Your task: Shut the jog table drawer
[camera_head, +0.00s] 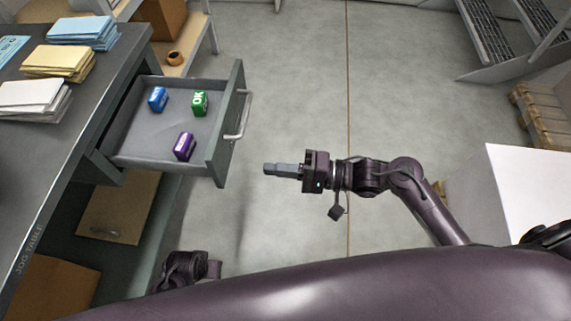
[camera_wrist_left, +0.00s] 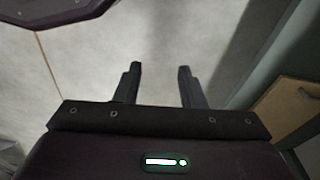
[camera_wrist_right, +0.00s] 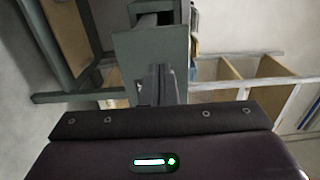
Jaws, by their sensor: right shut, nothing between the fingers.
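The jog table (camera_head: 50,190) stands at the left in the head view. Its grey drawer (camera_head: 222,150) is pulled out to the right, with a pale bar handle (camera_head: 240,116) on its front. My right gripper (camera_head: 268,169) is shut and empty, a short way right of the drawer front and apart from it. In the right wrist view the drawer front (camera_wrist_right: 128,60) shows beyond the shut fingers (camera_wrist_right: 158,75). My left gripper is open and empty over the floor in the left wrist view (camera_wrist_left: 157,82); only part of the left arm shows in the head view.
A blue (camera_head: 157,99), a green (camera_head: 200,103) and a purple (camera_head: 184,146) ink unit sit in the drawer. Paper stacks (camera_head: 60,62) lie on the table top. A white block (camera_head: 510,190) and a pallet (camera_head: 541,118) stand at the right. The floor (camera_head: 310,80) between is clear.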

